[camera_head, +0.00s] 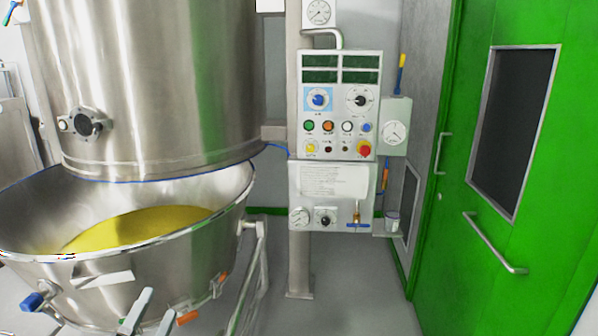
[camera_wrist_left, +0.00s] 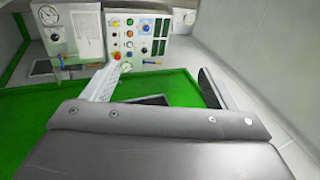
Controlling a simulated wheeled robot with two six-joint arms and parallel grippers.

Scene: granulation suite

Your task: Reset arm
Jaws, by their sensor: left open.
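My left gripper (camera_head: 149,306) shows at the bottom left of the head view, with two pale grey fingers apart in front of the steel bowl. In the left wrist view the gripper (camera_wrist_left: 158,77) is open, with nothing visible between its fingers. The control panel (camera_head: 340,105), with knobs, coloured buttons and a red stop button, stands well apart from it at the centre of the head view. The panel also shows beyond the fingers in the left wrist view (camera_wrist_left: 137,38). My right gripper is not in view.
A large steel vessel (camera_head: 150,80) stands above a wide steel bowl (camera_head: 225,190) holding yellow material, at the left. A post (camera_head: 300,260) carries the panel. A green door (camera_head: 480,190) with handles is at the right. Grey floor (camera_head: 355,290) lies open between the post and door.

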